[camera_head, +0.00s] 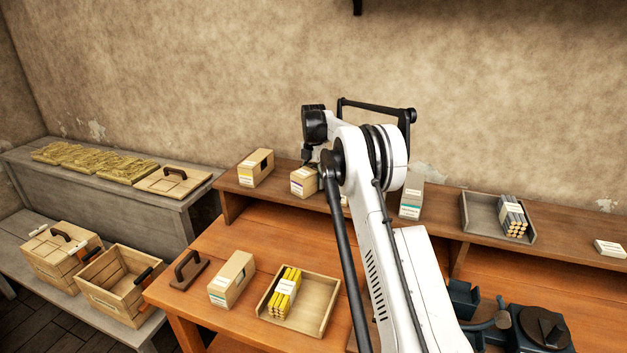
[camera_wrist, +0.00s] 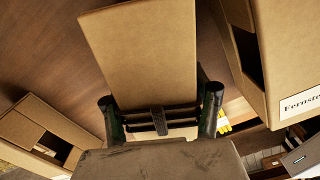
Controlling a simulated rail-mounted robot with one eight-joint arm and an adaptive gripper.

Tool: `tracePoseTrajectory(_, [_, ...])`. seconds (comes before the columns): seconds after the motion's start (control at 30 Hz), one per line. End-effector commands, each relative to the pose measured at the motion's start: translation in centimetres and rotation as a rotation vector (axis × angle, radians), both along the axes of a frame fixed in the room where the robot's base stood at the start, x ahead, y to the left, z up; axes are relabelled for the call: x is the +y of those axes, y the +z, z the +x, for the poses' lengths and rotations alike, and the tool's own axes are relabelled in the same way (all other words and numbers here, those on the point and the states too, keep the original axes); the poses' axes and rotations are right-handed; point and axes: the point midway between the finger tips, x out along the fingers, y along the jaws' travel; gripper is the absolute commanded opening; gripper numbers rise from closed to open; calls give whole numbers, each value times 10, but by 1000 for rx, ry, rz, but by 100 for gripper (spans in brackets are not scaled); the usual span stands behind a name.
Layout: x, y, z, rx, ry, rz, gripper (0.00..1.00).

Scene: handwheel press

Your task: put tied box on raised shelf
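A small tan carton (camera_head: 303,183) with a purple-edged label stands upright on the raised shelf (camera_head: 280,193), just below my gripper (camera_head: 309,158) in the head view. In the wrist view my gripper (camera_wrist: 161,115) has its dark fingers spread at either side of the lower end of a plain tan box (camera_wrist: 140,50). Whether the fingers press on that box or stand slightly apart from it cannot be told. My arm hides part of the shelf in the head view. No string or tie shows clearly on any box.
Below are another carton (camera_head: 232,279) and a wooden tray (camera_head: 322,308) with yellow sticks. Wrist view: cartons flank my gripper closely.

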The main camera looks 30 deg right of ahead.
Motion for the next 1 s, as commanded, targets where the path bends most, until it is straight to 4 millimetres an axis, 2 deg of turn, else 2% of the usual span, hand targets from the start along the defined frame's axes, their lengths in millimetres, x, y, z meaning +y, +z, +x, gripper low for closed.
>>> tracePoseTrajectory(0.07, [0,1,0,0,0,0,69])
tracePoseTrajectory(0.33, [0,2,0,0,0,0,69])
tracePoseTrajectory(0.47, [0,9,0,0,0,0,69])
tracePoseTrajectory(0.57, [0,22,0,0,0,0,69])
tracePoseTrajectory(0.9, [0,90,0,0,0,0,69])
tracePoseTrajectory(1.0, [0,104,0,0,0,0,69])
